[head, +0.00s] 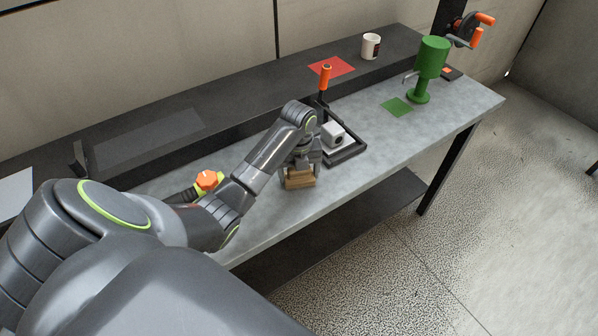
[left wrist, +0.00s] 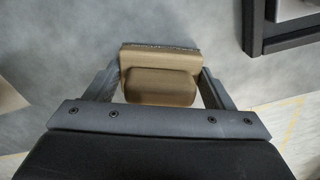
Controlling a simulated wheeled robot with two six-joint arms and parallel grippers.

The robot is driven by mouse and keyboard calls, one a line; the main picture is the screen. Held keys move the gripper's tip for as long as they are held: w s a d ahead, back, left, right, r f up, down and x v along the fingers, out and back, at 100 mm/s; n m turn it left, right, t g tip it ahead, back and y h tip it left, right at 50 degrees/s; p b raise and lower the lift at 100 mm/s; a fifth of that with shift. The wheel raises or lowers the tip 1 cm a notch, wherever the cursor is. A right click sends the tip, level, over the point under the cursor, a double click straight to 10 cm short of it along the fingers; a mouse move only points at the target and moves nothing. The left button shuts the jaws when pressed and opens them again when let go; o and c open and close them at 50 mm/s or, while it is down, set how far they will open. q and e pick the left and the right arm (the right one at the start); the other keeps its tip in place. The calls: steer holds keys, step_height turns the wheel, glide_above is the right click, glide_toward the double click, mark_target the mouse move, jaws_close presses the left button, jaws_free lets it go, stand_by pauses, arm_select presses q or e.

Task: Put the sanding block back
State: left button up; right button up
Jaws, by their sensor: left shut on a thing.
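The sanding block (head: 299,179) is a tan, wooden-looking block with a rounded grip. My left gripper (head: 300,166) is shut on it, over the near part of the grey bench. In the left wrist view the block (left wrist: 160,86) sits between the two fingers, one on each side of its grip. I cannot tell whether its underside touches the bench. My right gripper is not in view.
A black tray (head: 347,156) holding a white-grey block (head: 333,134) lies just right of my left gripper. An orange-handled tool (head: 326,77) stands behind. A green dispenser (head: 432,60) and green square (head: 397,106) are farther right. An orange-and-yellow item (head: 207,180) lies left.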

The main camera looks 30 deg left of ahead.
arm_select(q)
steer(key=o, duration=1)
steer(key=shift+f, duration=0.15)
steer(key=shift+o, duration=0.2)
step_height(320, 180, up, 5)
step_height(320, 180, up, 6)
steer(key=p, duration=0.5)
steer(key=shift+f, duration=0.25)
steer(key=shift+r+p, duration=0.9)
steer(key=shift+r, duration=0.05)
